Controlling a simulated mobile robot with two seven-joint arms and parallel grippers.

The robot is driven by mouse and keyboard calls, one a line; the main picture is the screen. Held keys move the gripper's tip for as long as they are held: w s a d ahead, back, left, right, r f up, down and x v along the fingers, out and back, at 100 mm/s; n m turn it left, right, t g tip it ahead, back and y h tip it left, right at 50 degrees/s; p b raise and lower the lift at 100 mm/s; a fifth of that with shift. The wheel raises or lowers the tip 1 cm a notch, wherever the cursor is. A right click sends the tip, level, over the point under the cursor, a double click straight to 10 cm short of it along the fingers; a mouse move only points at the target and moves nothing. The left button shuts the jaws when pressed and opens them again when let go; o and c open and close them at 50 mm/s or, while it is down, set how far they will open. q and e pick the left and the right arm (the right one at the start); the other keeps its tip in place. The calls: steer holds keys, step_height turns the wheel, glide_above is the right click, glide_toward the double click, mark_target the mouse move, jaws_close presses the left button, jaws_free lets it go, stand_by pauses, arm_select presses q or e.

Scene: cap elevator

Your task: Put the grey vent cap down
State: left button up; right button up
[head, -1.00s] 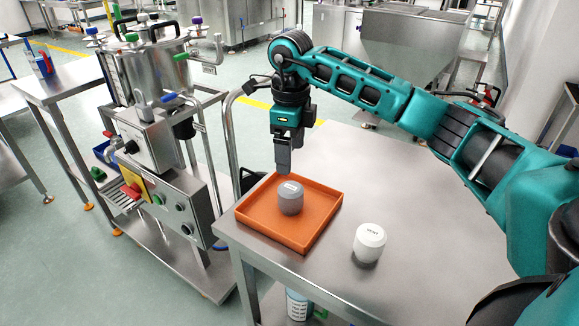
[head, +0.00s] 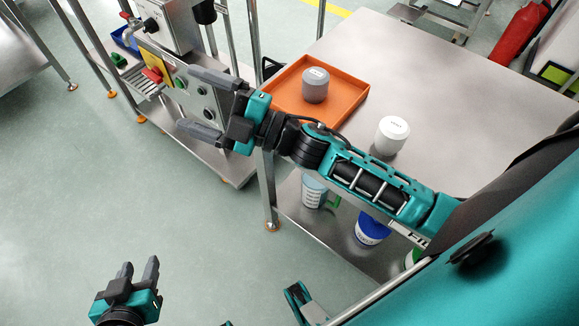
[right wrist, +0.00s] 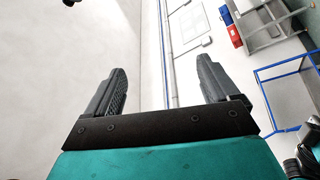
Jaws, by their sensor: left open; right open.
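The grey vent cap (head: 315,86) stands upright in the orange tray (head: 348,104) on the steel table, with no gripper touching it. My right gripper (head: 203,103) is open and empty, in front of the tray and to its left, beside the table's edge. Its two spread fingers also show in the right wrist view (right wrist: 160,92) with nothing between them. My left gripper (head: 138,272) is open and empty at the lower left, over the floor.
A white cap (head: 391,136) stands on the steel table (head: 450,90), right of the tray. A steel machine (head: 190,80) on a cart is at the upper left. Labelled containers (head: 372,228) sit on the lower shelf. The table's far right is clear.

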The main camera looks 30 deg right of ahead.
steer(key=s+d+f+m+g+h, duration=0.1)
steer(key=s+d+f+m+h, duration=0.2)
steer(key=f+m, duration=0.3)
steer(key=s+d+f+m+g+h, duration=0.1)
steer(key=s+d+f+m+h, duration=0.2)
steer(key=s+f+m+h, duration=0.2)
steer(key=s+d+f+m+g+h, duration=0.2)
steer(key=s+d+f+m+h, duration=0.1)
steer(key=f+m, duration=0.4)
step_height(320, 180, down, 3)
steer(key=shift+s+d+r+m+h, duration=0.15)
steer(key=shift+s+m+h, duration=0.25)
steer(key=shift+s+h, duration=0.35)
steer(key=shift+s, duration=0.1)
